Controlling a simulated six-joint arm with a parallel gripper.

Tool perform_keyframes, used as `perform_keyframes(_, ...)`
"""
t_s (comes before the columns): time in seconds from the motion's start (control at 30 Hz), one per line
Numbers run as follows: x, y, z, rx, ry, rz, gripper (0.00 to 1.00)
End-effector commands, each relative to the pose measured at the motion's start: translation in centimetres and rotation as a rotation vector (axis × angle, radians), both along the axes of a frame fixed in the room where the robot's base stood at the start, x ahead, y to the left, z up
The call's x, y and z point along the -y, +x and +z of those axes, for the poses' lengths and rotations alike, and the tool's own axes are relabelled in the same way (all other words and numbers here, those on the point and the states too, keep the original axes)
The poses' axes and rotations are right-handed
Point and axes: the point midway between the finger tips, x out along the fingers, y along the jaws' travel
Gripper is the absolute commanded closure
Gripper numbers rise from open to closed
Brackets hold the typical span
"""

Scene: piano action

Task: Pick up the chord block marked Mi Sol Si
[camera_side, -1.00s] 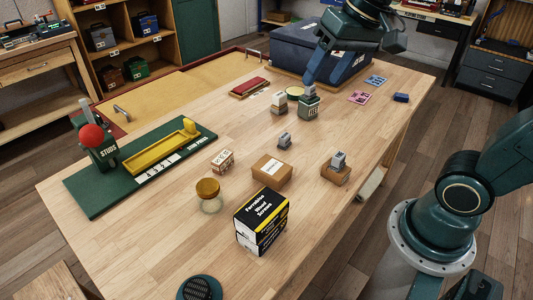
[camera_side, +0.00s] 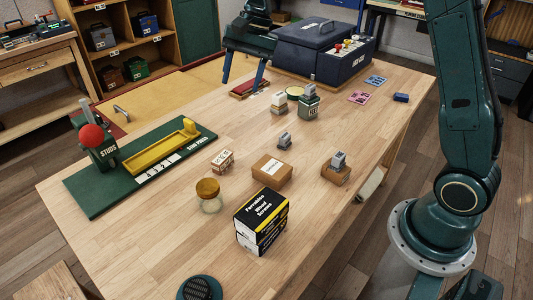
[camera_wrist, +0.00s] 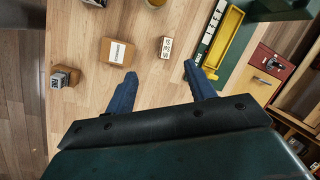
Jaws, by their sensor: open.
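Several small grey blocks could be chord blocks, but their marks are too small to read, so I cannot tell which says Mi Sol Si. One stands alone mid-table (camera_side: 284,141). One sits on a cardboard box (camera_side: 338,160) and also shows in the wrist view (camera_wrist: 62,78). Another tops a pale stack (camera_side: 279,98), and one is on a green holder (camera_side: 309,90).
A marked cream block (camera_side: 222,161), a labelled cardboard box (camera_side: 272,172), a jar (camera_side: 208,196) and a black-yellow screw box (camera_side: 262,222) stand nearer. A yellow trough (camera_side: 160,150) lies on a green base at left. A dark blue case (camera_side: 318,50) stands at the back.

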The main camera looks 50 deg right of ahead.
Motion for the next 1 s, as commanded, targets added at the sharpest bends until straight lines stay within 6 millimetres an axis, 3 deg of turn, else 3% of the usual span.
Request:
perform_keyframes(0.3, 0.9, 4.9, -6.4, -0.153, 0.065, -0.184, 0.45)
perform_keyframes(0.6, 1.7, 7.6, -12.2, -0.279, 0.103, -0.334, 0.45)
perform_keyframes(0.8, 2.0, 8.1, -14.0, -0.315, 0.112, -0.378, 0.45)
perform_keyframes(1.0, 2.0, 8.1, -14.2, -0.319, 0.112, -0.384, 0.45)
